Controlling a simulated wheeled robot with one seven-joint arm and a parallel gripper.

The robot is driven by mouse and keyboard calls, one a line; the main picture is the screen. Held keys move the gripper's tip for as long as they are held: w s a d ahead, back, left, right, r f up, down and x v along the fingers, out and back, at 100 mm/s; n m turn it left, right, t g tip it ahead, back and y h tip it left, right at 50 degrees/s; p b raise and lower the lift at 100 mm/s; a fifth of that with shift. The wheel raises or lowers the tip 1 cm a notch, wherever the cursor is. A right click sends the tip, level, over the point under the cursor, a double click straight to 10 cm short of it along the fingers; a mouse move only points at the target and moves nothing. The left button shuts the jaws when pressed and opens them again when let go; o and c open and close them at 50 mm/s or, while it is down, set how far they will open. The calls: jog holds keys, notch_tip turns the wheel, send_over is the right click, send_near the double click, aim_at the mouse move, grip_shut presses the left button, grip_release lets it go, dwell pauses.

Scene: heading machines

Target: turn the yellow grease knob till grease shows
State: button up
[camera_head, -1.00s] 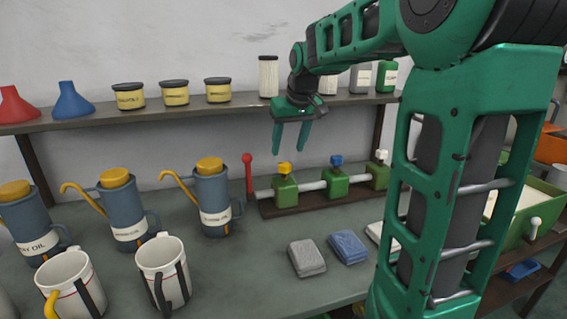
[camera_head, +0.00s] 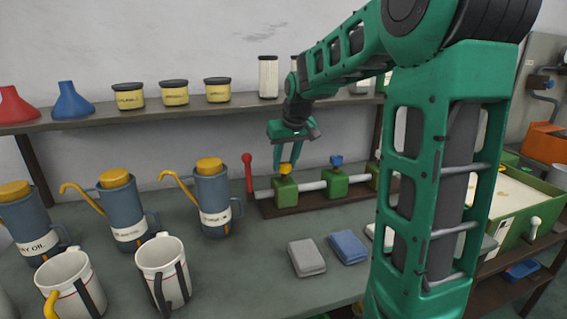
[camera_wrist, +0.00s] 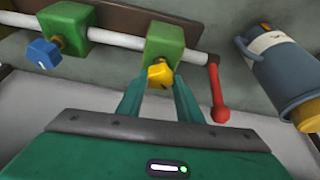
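The yellow knob (camera_head: 285,169) sits on top of the leftmost green block (camera_head: 285,190) of a pipe fitting on the bench. In the wrist view the yellow knob (camera_wrist: 160,74) shows between my two fingertips, near its green block (camera_wrist: 164,42). My gripper (camera_head: 292,162) is open and points down at the knob, with a finger on either side of it. Gaps show between the knob and the fingers in the wrist view (camera_wrist: 159,84), so it is not gripped. I cannot tell how deep the fingertips reach around it. No grease is visible.
A red lever (camera_head: 248,173) stands just left of the knob, and a blue knob (camera_head: 336,160) on another green block to the right. Oil cans (camera_head: 212,200) and mugs (camera_head: 163,270) stand left. Folded cloths (camera_head: 306,257) lie in front. A shelf (camera_head: 200,107) runs behind.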

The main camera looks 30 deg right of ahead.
jog(key=shift+d, duration=0.2)
jog(key=shift+a, duration=0.1)
jog(key=shift+n, duration=0.3)
jog(key=n+y, duration=0.1)
jog(key=n, duration=0.2)
jog(key=n+y, duration=0.1)
jog(key=n, duration=0.1)
jog(key=shift+d+n, duration=0.2)
jog(key=shift+n, duration=0.2)
jog(key=n+y, duration=0.1)
jog(key=n, duration=0.2)
jog(key=n+g+y, duration=0.1)
jog(key=n, duration=0.1)
jog(key=shift+w+d+n, duration=0.1)
jog(key=shift+n, duration=0.3)
jog(key=shift+g, duration=0.3)
jog(key=o, duration=1)
